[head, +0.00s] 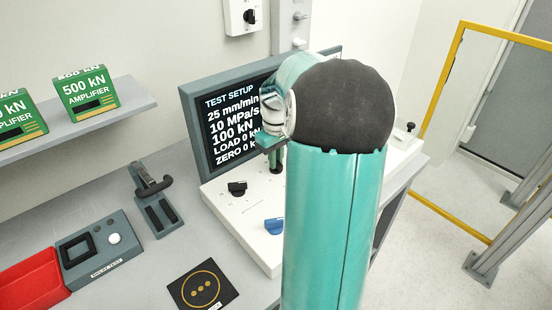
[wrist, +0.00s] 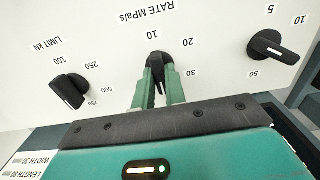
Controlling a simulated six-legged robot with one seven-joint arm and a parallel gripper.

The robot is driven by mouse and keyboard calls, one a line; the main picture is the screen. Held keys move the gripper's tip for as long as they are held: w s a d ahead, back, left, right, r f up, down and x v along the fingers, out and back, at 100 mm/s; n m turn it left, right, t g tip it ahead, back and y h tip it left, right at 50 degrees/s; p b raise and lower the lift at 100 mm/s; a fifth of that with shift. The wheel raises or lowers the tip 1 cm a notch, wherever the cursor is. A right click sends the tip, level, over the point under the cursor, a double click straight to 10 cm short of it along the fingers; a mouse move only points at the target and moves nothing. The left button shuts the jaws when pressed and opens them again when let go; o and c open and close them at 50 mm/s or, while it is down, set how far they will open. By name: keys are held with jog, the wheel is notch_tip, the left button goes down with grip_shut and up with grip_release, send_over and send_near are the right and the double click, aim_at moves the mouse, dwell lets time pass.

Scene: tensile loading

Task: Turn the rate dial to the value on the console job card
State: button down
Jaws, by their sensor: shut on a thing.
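In the head view, my gripper (head: 273,157) is at the console's back, partly behind my arm. The screen (head: 230,120) reads TEST SETUP, 25 mm/min, 10 MPa/s, 100 kN, LOAD 0 kN.
The limit dial (wrist: 70,91) is on one side and another black dial (wrist: 272,47) on the other. A blue knob (head: 274,226) sits on the console front. A black card with three dots (head: 203,290) and a grey control box (head: 90,255) lie on the bench.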

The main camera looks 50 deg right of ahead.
jog(key=shift+m, duration=0.5)
jog(key=m, duration=1.1)
jog(key=shift+m, duration=0.4)
jog(key=m, duration=1.1)
jog(key=c, duration=1.4)
grip_release()
jog(key=shift+c, duration=0.2)
